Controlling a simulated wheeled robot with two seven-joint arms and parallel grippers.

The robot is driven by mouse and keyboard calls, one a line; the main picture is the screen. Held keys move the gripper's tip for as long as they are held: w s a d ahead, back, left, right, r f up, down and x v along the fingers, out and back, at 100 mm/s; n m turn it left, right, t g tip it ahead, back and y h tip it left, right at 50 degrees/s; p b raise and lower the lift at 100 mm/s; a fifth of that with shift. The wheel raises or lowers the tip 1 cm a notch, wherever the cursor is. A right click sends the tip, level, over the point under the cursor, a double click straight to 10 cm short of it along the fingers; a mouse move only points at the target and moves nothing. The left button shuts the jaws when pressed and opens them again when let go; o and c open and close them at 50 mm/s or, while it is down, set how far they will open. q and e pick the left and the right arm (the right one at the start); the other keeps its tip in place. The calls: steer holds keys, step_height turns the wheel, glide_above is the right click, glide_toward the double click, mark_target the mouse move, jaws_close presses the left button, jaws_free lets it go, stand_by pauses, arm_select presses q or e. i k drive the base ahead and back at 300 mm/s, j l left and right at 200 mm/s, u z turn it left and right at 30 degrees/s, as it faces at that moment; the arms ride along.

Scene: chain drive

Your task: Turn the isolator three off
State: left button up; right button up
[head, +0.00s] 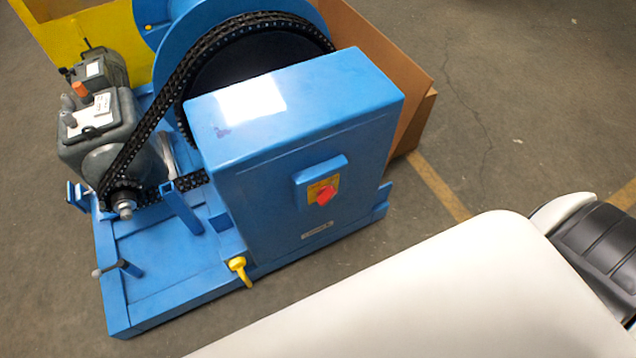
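A red isolator knob (325,195) sits on a yellow plate (318,187) in a small blue box on the front of the blue cabinet (285,175). The plate's lettering is too small to read, and I cannot tell the knob's switch position. A small label (317,230) below it is also unreadable. Neither gripper's fingers show in this view.
A black chain (150,115) runs from a large wheel to a small sprocket (123,205) beside a grey motor gearbox (100,130). A yellow hook-like part (240,270) hangs at the cabinet's lower left corner. A brown box (385,60) stands behind. Floor at the right is clear.

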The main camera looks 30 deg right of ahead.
mark_target(325, 193)
steer(key=z, duration=0.95)
